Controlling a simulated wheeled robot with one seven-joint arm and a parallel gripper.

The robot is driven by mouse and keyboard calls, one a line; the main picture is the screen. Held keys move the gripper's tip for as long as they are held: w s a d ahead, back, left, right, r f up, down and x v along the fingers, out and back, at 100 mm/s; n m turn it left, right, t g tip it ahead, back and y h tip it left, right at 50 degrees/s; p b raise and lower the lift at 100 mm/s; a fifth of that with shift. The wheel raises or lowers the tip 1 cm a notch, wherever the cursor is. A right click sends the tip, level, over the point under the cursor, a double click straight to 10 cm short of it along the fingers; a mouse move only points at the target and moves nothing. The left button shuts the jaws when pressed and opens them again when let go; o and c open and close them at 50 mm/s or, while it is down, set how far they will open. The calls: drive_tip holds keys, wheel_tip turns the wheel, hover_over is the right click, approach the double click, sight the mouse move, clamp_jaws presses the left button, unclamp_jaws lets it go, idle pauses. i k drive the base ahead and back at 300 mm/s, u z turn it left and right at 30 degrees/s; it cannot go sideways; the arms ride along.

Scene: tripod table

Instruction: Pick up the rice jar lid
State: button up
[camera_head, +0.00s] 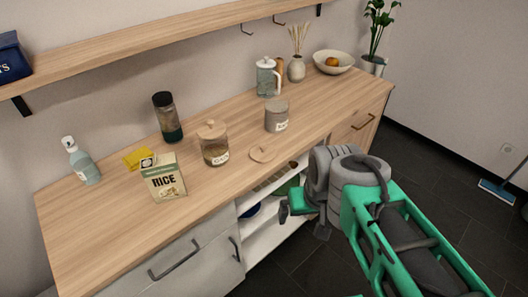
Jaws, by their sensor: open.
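A round light-wood lid (262,153) lies on the wooden counter (110,235) near its front edge. To its left stands a glass jar (214,150) with a knobbed wooden lid (211,129) on it and a label too small to read. Behind the loose lid stands a grey labelled jar (276,117). I cannot tell from the labels which jar is the rice jar. My gripper (290,207) is in front of the counter, to the right of and nearer than the loose lid, apart from it. It is open, with its fingers partly hidden by the wrist.
A shelf (150,53) runs above. Open shelving (262,220) lies below.

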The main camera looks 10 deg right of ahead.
sight(262, 153)
drive_tip(key=z, duration=1.45)
drive_tip(key=i, duration=1.55)
drive_tip(key=u, duration=4.6)
drive_tip(key=i, duration=0.5)
drive_tip(key=u, duration=0.15)
